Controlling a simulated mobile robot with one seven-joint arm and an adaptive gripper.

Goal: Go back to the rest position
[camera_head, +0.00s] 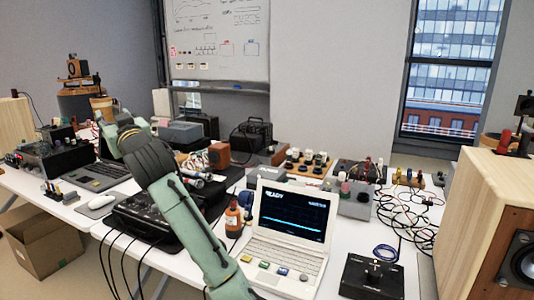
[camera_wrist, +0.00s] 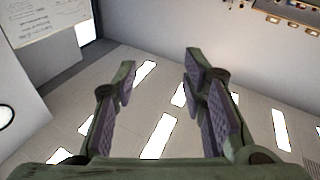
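My gripper (camera_wrist: 160,68) shows in the wrist view with its dark-padded fingers spread apart and nothing between them. Behind the fingers are the ceiling and its bright light panels, so the gripper points upward, away from the tables. In the head view my green arm rises from the bottom middle toward the upper left, over the left part of the tables. My gripper cannot be made out clearly in that view.
A black box (camera_head: 372,278) and loose cables (camera_head: 405,210) lie further right. A wooden speaker (camera_head: 473,215) stands at the right edge. A whiteboard (camera_head: 220,40) hangs behind.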

